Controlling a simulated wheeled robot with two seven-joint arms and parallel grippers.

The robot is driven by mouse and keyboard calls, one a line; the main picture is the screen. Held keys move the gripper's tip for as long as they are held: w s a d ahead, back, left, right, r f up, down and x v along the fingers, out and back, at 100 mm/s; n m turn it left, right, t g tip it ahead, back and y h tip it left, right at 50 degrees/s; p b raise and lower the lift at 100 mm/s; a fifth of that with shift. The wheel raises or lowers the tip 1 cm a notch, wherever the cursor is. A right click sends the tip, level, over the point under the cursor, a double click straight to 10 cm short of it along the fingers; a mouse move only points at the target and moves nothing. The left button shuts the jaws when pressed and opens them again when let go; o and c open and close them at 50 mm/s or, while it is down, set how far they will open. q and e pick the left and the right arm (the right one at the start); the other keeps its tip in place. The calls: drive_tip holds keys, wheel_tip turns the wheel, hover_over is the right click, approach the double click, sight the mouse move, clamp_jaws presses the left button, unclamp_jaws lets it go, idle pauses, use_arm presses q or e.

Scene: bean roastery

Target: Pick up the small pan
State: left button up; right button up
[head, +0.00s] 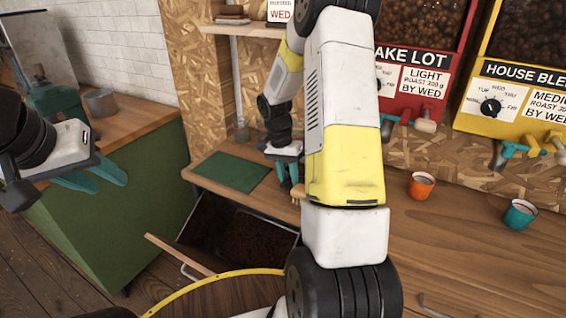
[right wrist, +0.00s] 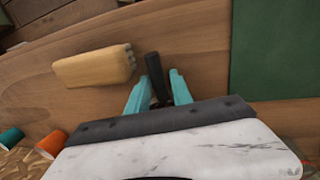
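My right gripper (head: 290,174) points down over the counter; in the right wrist view its teal fingers (right wrist: 160,78) stand apart. A narrow black thing (right wrist: 153,70), like a handle, lies between them, with a slim gap on the right. It may be part of the small pan; no pan body shows, and the head view does not show it clearly. A tan wooden block-like piece (right wrist: 95,66) lies beside the fingers, and shows in the head view (head: 297,191). My left gripper (head: 108,182) is at the far left, fingers apart and empty, before the green cabinet.
A green mat (head: 231,172) lies left of my right gripper. Below it is an open drawer (head: 235,228) with dark contents. An orange cup (head: 421,185) and a teal cup (head: 519,213) stand at right, below red and yellow dispensers. A grey metal container (head: 100,102) stands on the green cabinet.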

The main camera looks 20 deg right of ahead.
clamp_jaws()
idle(1.3)
